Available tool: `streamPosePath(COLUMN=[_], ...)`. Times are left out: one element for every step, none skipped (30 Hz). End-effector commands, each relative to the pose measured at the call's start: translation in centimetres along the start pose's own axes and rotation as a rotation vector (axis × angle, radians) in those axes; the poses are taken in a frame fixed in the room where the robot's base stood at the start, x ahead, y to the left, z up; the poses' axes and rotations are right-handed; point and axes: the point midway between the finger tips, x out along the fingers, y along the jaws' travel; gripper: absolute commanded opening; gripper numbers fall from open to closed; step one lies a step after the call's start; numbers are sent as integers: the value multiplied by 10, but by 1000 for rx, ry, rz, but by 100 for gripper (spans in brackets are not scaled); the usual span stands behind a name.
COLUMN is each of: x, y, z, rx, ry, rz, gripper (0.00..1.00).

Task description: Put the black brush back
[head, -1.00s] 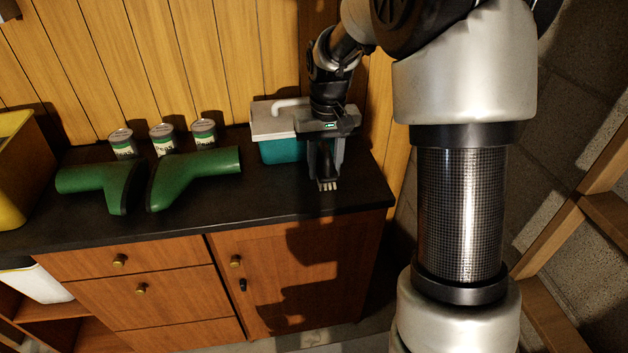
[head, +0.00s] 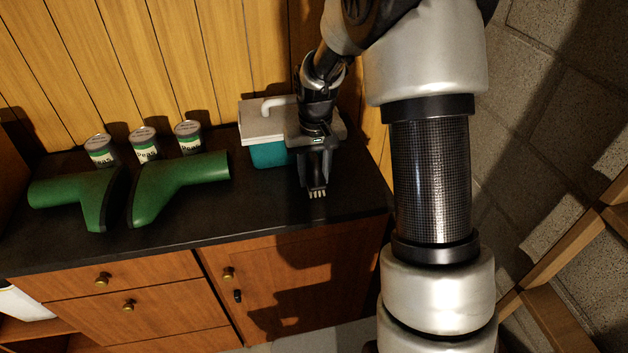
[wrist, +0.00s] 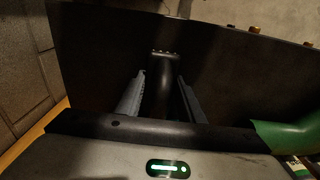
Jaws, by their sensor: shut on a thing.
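My gripper (head: 315,178) is shut on the black brush, pointing down over the right end of the dark counter (head: 225,222). The brush (head: 318,193) shows its pale bristle end below the fingers in the head view. In the wrist view the brush (wrist: 160,85) stands out between the two grey fingers (wrist: 158,98), with its bristle end farthest from me. I cannot tell whether the brush touches the counter.
A teal box (head: 269,154) with a grey lid and white handle stands just left of and behind my gripper. Two green boot-shaped things (head: 170,187) and three cans (head: 144,145) occupy the counter's left. A plank wall is behind. The counter's front right is bare.

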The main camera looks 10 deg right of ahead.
Motion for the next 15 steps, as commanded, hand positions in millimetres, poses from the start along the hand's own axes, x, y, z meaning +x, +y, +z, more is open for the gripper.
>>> streamPosePath(x=[10,14,18,20,21,21,20,20,20,20,20,21,22,24,23], y=[0,0,0,0,0,0,0,0,0,0,0,0,0,0,0], z=[1,2,2,2,1,1,1,1,1,1,1,1,1,2,2], rx=[0,0,-1,-1,-1,0,0,0,0,0,0,0,0,0,0], ry=[-3,-3,-3,-1,0,1,1,1,1,1,1,1,1,1,0], rz=[0,0,0,0,0,0,0,0,0,0,0,0,0,0,0], gripper=[6,6,6,6,6,6,6,6,6,6,6,6,6,6,38])
